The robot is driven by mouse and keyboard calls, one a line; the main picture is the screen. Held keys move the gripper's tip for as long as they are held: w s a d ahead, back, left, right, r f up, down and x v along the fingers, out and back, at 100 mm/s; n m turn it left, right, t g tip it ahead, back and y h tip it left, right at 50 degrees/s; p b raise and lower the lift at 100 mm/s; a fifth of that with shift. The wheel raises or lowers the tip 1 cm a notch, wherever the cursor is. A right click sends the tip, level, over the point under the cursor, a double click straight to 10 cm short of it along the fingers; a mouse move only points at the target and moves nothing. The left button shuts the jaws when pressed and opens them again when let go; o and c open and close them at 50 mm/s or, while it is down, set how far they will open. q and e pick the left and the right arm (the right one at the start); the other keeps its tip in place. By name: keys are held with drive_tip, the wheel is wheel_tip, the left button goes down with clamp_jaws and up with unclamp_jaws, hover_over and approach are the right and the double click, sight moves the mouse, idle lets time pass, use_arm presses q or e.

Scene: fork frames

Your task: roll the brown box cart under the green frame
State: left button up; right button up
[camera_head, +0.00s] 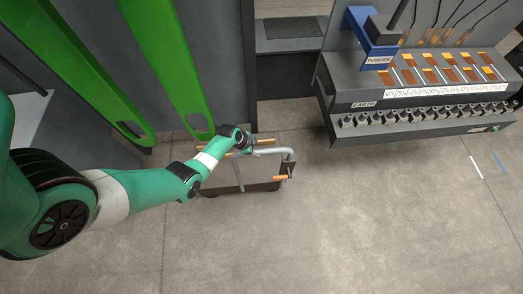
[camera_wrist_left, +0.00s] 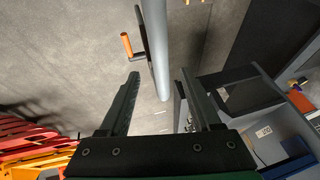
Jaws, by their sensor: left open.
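The box cart (camera_head: 222,176) stands on the floor left of centre in the head view, its brownish-grey top partly hidden by my left arm. Its pale tubular handle (camera_head: 290,154) rises at its right end, with orange grips beside it. My left gripper (camera_head: 266,146) is open at the handle's upper part. In the left wrist view the grey tube (camera_wrist_left: 157,45) runs between the open fingers; I cannot tell whether they touch it. An orange grip (camera_wrist_left: 126,45) is left of the tube. The green frame (camera_head: 172,60) stands just behind the cart. My right gripper is out of view.
A grey workbench (camera_head: 410,120) with rows of small parts and a blue powder holder (camera_head: 372,36) stands at the back right. Grey cabinets back the green frame. The floor (camera_head: 330,215) in front and to the right of the cart is clear.

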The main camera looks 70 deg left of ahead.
sight(262, 151)
use_arm(q)
drive_tip(key=b+x, duration=0.2)
drive_tip(key=x, duration=0.3)
drive_tip(key=shift+w+f+b, duration=0.2)
drive_tip(key=shift+f+b, duration=0.05)
drive_tip(key=shift+b, duration=0.1)
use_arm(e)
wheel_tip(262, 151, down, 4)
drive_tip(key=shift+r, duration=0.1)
use_arm(q)
clamp_jaws()
idle(0.7)
